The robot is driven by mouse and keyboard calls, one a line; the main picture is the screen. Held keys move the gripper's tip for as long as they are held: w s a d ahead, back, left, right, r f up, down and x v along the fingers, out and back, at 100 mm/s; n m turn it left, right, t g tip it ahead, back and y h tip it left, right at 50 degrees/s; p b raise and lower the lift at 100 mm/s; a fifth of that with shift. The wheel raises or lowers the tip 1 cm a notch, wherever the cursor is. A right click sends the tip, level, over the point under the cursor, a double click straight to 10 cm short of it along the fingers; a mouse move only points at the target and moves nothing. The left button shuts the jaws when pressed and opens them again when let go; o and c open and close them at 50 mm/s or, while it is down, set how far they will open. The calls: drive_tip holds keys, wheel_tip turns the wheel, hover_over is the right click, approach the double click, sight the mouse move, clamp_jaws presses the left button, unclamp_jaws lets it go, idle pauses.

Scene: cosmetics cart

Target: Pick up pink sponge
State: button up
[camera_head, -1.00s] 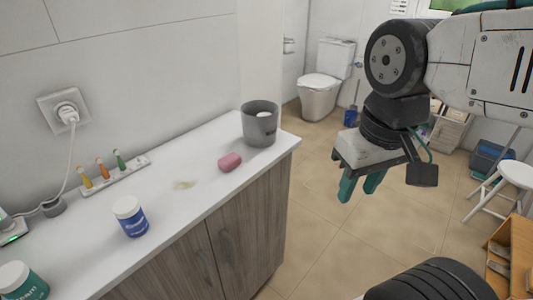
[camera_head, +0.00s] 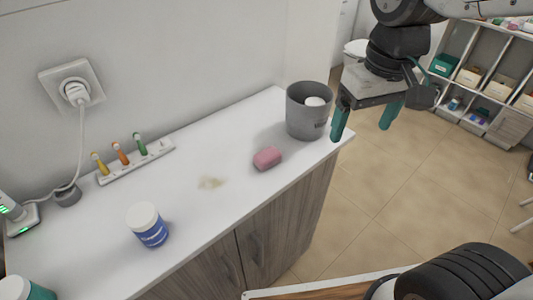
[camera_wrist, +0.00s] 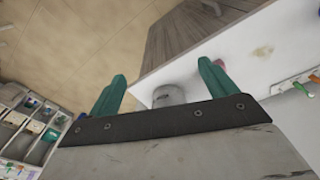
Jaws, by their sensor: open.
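The pink sponge (camera_head: 267,158) lies on the white countertop (camera_head: 200,215), left of the grey bin and near the counter's front edge. In the wrist view only a bit of the sponge (camera_wrist: 220,66) shows beside a green finger, which hides the rest. My gripper (camera_head: 362,122) is open and empty, with its two green fingers pointing down. In the head view it is to the right of the sponge, beside the grey bin and past the counter's right end. In the wrist view my gripper (camera_wrist: 160,88) has the grey bin between its fingers in the picture, apart from them.
A grey bin (camera_head: 308,118) with a white item inside stands at the counter's right end. A blue jar (camera_head: 150,232), a rack with coloured toothbrushes (camera_head: 135,162) and a plugged socket (camera_head: 75,88) are at left. A beige stain (camera_head: 211,183) marks the counter. Shelves (camera_head: 490,75) stand at far right.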

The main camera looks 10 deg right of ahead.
drive_tip(key=w+a+f+n, duration=0.2)
drive_tip(key=w+a+f, duration=0.1)
drive_tip(key=w+a, duration=0.3)
drive_tip(key=n, duration=0.2)
hover_over(267, 153)
drive_tip(key=shift+g, duration=0.4)
wheel_tip(267, 153, down, 5)
drive_tip(key=shift+r, duration=0.15)
wheel_tip(267, 153, down, 8)
drive_tip(key=shift+s+f, duration=0.1)
drive_tip(key=c, duration=1.1)
